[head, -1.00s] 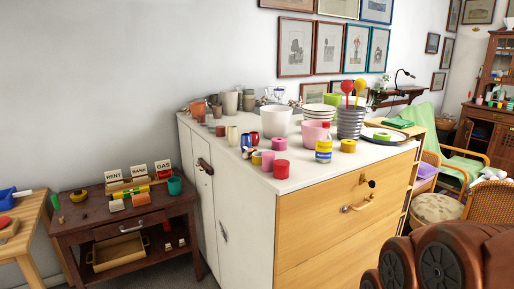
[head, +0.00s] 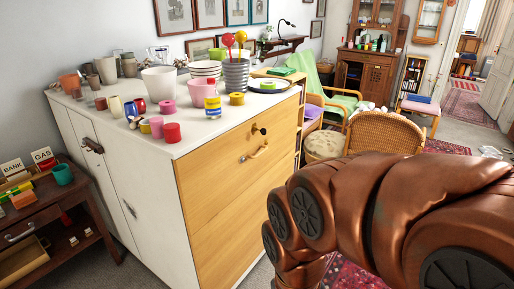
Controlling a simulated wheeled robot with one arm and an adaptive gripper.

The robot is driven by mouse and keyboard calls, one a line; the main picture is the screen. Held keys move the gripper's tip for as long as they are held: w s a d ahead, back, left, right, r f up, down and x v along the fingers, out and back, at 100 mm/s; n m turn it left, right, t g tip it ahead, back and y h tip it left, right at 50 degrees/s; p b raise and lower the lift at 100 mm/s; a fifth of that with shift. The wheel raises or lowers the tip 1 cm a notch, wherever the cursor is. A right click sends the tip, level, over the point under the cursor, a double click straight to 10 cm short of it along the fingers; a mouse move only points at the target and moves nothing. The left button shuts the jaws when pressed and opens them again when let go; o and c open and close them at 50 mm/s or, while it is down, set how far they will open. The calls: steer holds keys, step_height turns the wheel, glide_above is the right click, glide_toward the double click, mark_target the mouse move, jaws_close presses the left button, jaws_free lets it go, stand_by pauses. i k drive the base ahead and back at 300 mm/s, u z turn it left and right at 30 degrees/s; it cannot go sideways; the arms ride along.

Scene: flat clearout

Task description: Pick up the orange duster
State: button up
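I cannot make out a thing that is clearly an orange duster. A small orange block (head: 23,200) lies on the dark wooden side table (head: 42,222) at the lower left; I cannot tell what it is. My copper-coloured arm fills the lower right of the head view, and its end with the gripper is out of view.
A white cabinet (head: 110,175) with wooden drawer fronts holds pots, cups, a pink pot (head: 197,93) and a striped pot (head: 236,75) with red and yellow round-headed utensils. A wicker chair (head: 384,134) stands beyond. Carpet shows at the right.

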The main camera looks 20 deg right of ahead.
mark_target(28, 197)
steer(key=z, duration=0.05)
steer(key=k, duration=0.55)
steer(key=z, duration=0.2)
steer(key=i, duration=0.95)
steer(key=u, duration=1.5)
